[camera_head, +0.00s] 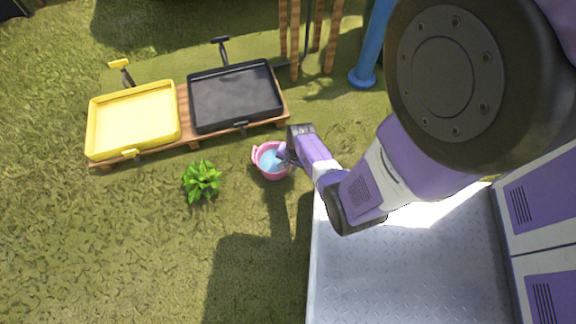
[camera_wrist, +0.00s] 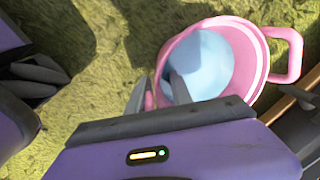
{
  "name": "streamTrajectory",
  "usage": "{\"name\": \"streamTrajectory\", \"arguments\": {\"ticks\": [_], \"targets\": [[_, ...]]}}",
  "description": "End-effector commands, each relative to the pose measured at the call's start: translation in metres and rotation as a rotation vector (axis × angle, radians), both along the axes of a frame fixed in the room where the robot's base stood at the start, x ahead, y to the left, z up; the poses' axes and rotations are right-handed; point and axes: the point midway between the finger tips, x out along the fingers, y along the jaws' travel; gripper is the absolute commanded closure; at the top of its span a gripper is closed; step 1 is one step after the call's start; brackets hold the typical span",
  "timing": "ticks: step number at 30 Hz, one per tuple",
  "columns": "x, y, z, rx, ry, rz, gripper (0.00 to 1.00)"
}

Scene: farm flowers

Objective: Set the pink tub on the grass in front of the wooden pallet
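The pink tub (camera_head: 256,158) with a light blue inside is over the grass just in front of the wooden pallet (camera_head: 194,143), near its right end. My gripper (camera_head: 284,153) is at the tub's right side. In the wrist view the tub (camera_wrist: 248,50) looks tilted, with one handle at right. One finger of my gripper (camera_wrist: 160,88) is outside the tub's wall and the other reaches inside, with the rim between them. I cannot tell whether the fingers press on the wall, or whether the tub's base touches the grass.
A yellow tray (camera_head: 135,120) and a black tray (camera_head: 235,97) stand on the pallet. A leafy green plant (camera_head: 201,180) is left of the tub. Wooden posts (camera_head: 295,40) and a blue post (camera_head: 372,45) stand behind. The grass at lower left is clear.

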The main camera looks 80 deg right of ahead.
Motion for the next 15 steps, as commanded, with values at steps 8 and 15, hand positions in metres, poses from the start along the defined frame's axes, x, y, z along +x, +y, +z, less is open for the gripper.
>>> {"name": "streamTrajectory", "arguments": {"ticks": [8,15], "targets": [[-0.008,0.003,0.058,-0.001,0.0,0.001,0.73],[-0.015,0.004,0.098,-0.001,0.0,0.001,0.73]]}}
